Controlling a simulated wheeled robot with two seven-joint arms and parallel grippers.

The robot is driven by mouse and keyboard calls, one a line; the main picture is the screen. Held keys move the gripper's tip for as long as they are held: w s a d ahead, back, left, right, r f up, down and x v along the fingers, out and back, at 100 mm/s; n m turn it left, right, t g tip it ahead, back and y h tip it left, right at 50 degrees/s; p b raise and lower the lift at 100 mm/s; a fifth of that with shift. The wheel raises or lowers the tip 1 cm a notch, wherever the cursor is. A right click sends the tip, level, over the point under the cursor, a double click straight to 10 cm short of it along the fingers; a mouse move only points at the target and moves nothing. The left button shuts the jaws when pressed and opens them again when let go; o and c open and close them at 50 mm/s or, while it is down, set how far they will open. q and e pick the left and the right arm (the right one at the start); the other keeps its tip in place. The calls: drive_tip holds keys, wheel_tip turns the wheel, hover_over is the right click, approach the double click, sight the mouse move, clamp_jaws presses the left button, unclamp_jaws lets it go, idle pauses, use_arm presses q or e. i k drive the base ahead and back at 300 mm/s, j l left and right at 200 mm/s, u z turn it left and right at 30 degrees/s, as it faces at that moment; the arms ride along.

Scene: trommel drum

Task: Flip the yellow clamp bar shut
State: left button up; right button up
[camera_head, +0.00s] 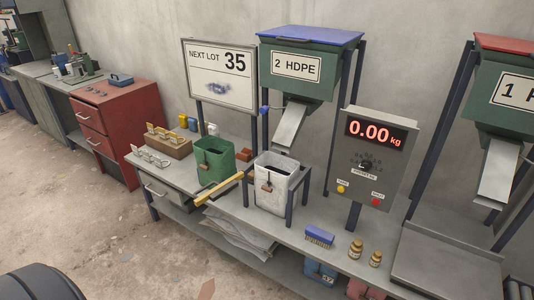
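The yellow clamp bar (220,188) shows as a slanted yellow bar at the front edge of the grey bench (330,258). It runs from lower left to upper right, in front of the green bucket (214,160) and to the left of the white bin (277,183). Its lower left end reaches out past the bench edge. How it is hinged is too small to tell. The white bin stands inside a dark metal frame under the chute (289,128). Neither of my grippers is in view.
A scale display (367,155) reading 0.00 kg stands to the right of the bin. A blue brush (319,236) and two brass weights (356,249) lie on the bench. A wooden rack (160,145) stands at left. Floor in front of the bench is mostly clear.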

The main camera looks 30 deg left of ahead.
sight(221, 189)
drive_tip(key=j+z, duration=0.35)
drive_tip(key=i+j+z, duration=0.1)
drive_tip(key=z, duration=0.2)
drive_tip(key=j+z, duration=0.1)
drive_tip(key=j, duration=0.6)
drive_tip(key=j+z, duration=0.15)
drive_tip(key=j, duration=0.55)
drive_tip(key=k+j+z, duration=0.1)
drive_tip(key=j, duration=0.55)
drive_tip(key=k+j+z, duration=0.15)
drive_tip(key=j, duration=0.55)
drive_tip(key=k+j, duration=0.1)
drive_tip(key=j, duration=0.7)
drive_tip(key=k+j, duration=0.1)
drive_tip(key=j, duration=0.7)
drive_tip(key=k+j+z, duration=0.15)
drive_tip(key=k+z, duration=0.2)
drive_tip(key=k, duration=0.35)
drive_tip(key=k+z, duration=0.4)
drive_tip(key=k, duration=0.3)
